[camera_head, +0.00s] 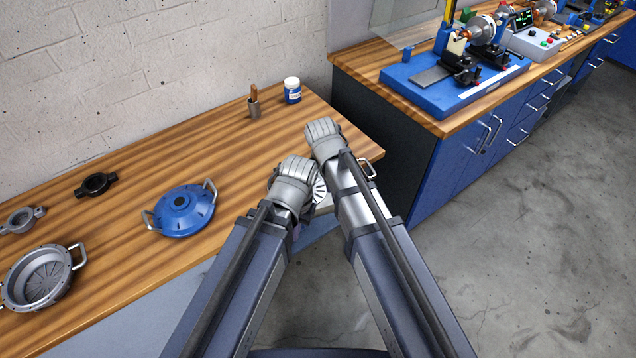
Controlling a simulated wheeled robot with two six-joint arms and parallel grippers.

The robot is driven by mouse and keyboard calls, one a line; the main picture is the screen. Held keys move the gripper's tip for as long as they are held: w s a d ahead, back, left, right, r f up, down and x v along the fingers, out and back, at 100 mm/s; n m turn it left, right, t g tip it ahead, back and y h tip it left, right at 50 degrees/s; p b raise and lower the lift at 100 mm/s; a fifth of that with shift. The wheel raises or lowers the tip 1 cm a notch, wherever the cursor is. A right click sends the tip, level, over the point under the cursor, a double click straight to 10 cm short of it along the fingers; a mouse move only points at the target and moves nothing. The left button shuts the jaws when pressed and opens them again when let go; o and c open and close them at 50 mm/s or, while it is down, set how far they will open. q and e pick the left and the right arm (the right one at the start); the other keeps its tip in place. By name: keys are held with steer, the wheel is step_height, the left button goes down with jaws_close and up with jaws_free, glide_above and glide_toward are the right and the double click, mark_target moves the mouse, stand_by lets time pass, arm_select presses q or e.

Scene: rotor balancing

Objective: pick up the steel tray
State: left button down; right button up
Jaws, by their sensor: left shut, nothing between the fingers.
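A silver steel piece (320,190), which may be the steel tray, lies at the right end of the wooden bench. My grippers and arms cover most of it; a ribbed part shows between them and a handle (369,169) shows at its right. My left gripper (294,168) is shut and empty, over the left part of this piece. My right gripper (322,130) is above and behind it, near the bench's right end. Its fingertips are hidden, so I cannot tell whether it is open.
A blue cabinet (455,170) with machines stands right. Open floor lies lower right.

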steer(key=shift+w+a+r, duration=0.1)
steer(key=shift+a, duration=0.1)
steer(key=f+b, duration=0.2)
steer(key=d+f+b, duration=0.1)
steer(key=f+b, duration=0.5)
steer(key=shift+w+d, duration=0.3)
steer(key=shift+r, duration=0.1)
steer(key=shift+r, duration=0.1)
steer(key=shift+c, duration=0.3)
jaws_close()
stand_by(1.0)
